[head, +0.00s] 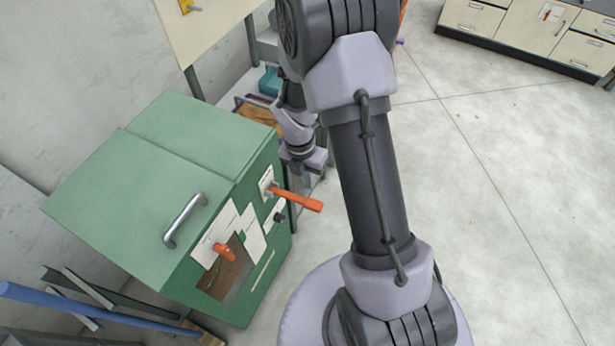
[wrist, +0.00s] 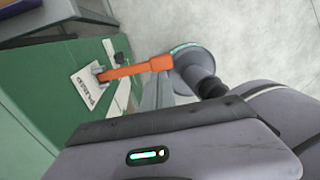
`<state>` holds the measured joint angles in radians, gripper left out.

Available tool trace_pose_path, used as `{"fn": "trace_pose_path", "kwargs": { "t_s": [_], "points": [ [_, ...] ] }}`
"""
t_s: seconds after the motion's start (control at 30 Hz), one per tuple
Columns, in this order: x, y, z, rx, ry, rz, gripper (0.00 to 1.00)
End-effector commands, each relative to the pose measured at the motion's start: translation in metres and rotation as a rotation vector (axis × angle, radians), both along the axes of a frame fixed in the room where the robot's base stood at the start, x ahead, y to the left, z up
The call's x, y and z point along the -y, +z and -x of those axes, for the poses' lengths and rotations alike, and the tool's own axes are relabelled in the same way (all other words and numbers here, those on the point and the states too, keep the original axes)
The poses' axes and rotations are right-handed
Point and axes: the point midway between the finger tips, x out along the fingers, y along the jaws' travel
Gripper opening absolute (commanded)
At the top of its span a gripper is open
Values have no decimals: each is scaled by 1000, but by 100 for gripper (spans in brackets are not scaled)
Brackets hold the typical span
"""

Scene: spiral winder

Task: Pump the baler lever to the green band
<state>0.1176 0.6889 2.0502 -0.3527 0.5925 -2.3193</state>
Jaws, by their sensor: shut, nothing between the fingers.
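The baler is a green box (head: 150,200) with a sloped lid, at the left in the head view. Its orange lever (head: 298,199) sticks out to the right from a white plate on the front face, roughly level. In the wrist view the lever (wrist: 135,69) points right from a lettered white plate (wrist: 92,88). My gripper (head: 306,166) is shut and empty, just behind and above the lever in the head view, apart from it as far as I can see. Its fingertips are not clear. A green band is too small to make out for certain.
A second orange handle (head: 224,251) and a dark knob (head: 279,217) are on the baler front. A metal grab handle (head: 185,220) is on its lid. A blue pole (head: 90,306) leans at lower left. Open floor (head: 500,190) lies right.

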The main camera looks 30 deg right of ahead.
Motion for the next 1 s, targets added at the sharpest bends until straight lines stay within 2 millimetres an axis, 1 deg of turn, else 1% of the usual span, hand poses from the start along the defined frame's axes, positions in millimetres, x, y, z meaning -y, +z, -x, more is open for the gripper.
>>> {"fn": "trace_pose_path", "kwargs": {
  "t_s": [0.03, 0.2, 0.3, 0.4, 0.53, 0.87, 1.0],
  "points": [
    [1, -15, 2, -3, 0, 0, 0],
    [4, -50, 6, -3, 0, -1, 0],
    [6, -66, 8, -1, -1, 0, 0],
    [7, -76, 9, 1, 1, 1, 0],
    [7, -81, 9, 1, -1, 1, 0],
    [7, -80, 9, 1, 0, 0, 0],
    [8, -83, 11, 0, 0, 0, 0]
  ]
}}
